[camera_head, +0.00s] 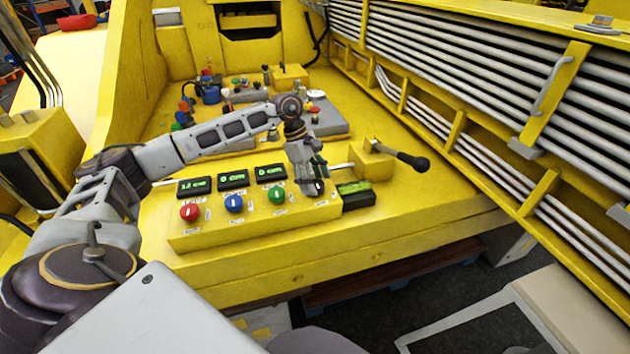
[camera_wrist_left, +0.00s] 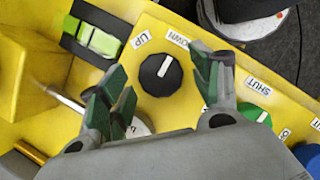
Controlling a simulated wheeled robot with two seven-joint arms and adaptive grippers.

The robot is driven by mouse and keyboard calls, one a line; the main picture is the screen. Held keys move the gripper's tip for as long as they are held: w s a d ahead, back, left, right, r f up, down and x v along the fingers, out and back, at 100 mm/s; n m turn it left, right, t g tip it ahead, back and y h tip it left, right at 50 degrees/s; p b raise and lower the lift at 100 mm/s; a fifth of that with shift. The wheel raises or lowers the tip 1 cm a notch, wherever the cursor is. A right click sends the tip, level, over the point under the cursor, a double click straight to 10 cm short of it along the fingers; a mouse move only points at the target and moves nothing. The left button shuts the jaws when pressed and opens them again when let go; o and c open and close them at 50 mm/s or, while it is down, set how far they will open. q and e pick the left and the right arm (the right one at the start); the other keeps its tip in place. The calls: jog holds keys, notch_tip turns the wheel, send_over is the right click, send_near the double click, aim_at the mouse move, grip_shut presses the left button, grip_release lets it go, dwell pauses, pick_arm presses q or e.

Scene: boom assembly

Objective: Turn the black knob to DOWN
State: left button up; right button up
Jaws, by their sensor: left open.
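The black knob (camera_wrist_left: 161,74) sits on the yellow panel in the left wrist view. Its white mark points up and slightly right in that picture. The UP label (camera_wrist_left: 141,40) lies above left of the knob and the DOWN label (camera_wrist_left: 177,39) above right. My left gripper (camera_wrist_left: 163,84) is open, with one finger on each side of the knob and a visible gap to it in the picture. In the head view, my left gripper (camera_head: 309,180) points down over the right end of the panel and partly hides the knob. My right gripper is not in view.
A green knob (camera_head: 277,195), a blue knob (camera_head: 234,203) and a red knob (camera_head: 190,212) stand left along the panel, below green displays (camera_head: 233,180). A black-handled lever (camera_head: 413,161) lies to the right. A green-and-black block (camera_head: 356,194) sits close beside my left gripper.

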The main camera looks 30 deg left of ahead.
pick_arm(q)
jog(key=v, duration=1.1)
jog(key=shift+r, duration=0.35)
jog(key=shift+w, duration=0.1)
